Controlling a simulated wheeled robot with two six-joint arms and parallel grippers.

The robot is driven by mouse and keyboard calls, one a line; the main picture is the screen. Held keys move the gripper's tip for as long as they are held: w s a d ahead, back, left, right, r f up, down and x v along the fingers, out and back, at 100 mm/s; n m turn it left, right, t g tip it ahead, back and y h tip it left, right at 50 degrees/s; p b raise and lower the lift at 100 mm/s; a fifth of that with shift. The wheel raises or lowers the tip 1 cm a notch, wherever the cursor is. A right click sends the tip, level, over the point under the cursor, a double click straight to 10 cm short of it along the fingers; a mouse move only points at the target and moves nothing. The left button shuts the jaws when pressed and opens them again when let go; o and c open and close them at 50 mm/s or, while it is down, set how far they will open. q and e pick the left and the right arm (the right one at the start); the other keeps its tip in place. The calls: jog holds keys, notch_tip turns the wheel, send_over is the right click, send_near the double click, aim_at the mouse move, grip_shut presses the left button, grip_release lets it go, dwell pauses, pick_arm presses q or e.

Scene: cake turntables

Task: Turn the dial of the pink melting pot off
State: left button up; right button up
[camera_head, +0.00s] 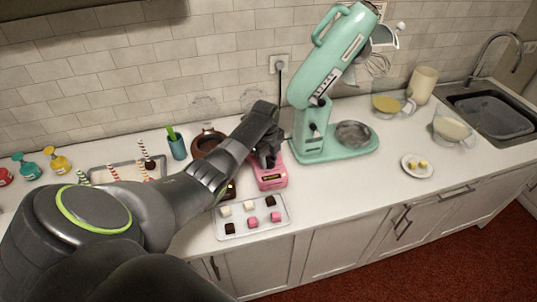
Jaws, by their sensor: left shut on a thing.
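The gripper covers the dial and much of the pot's top, so the dial's setting is hidden. My right gripper is not in view.
A brown melting pot (209,141) stands behind my arm. A tray (220,235) with several small sweets lies in front of the pink pot. The tall mint stand mixer (335,150) is close on the right. A green cup (177,148) stands at the back left.

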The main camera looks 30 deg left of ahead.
pick_arm(q)
jog(key=n+p, duration=0.1)
jog(key=n, duration=0.1)
jog(key=shift+r+n, duration=0.15)
jog(key=shift+n, duration=1.65)
jog(key=o, duration=1)
